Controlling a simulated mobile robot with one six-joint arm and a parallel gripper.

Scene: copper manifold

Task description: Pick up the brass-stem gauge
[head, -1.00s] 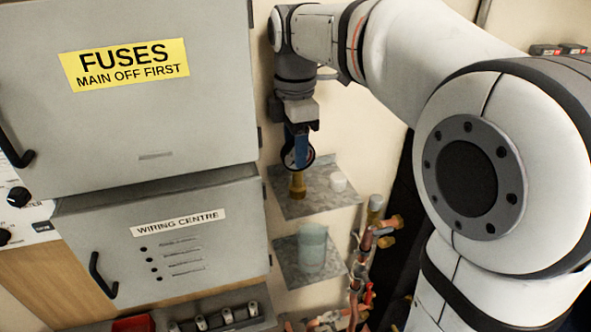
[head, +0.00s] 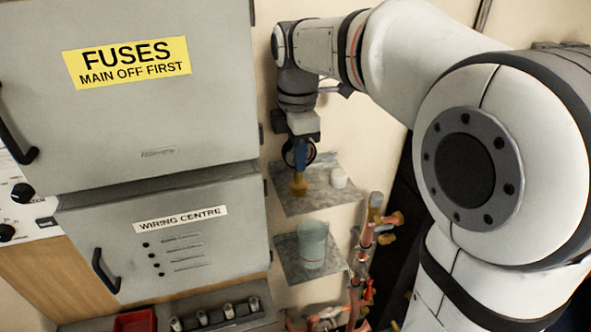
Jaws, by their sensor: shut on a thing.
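The brass-stem gauge has a dark round dial (head: 290,154) and a brass stem (head: 298,185) pointing down. It is upright at the upper grey shelf (head: 320,199) on the wall. The fingers hide much of the dial. I cannot tell whether the stem's lower end touches the shelf or hangs just over it.
A small white cup (head: 339,178) stands close to the right of the stem. A lower shelf holds a pale translucent beaker (head: 312,244). Copper pipework (head: 366,240) is at the right. The grey wiring centre box (head: 165,235) and fuse box (head: 150,120) stand close on the left.

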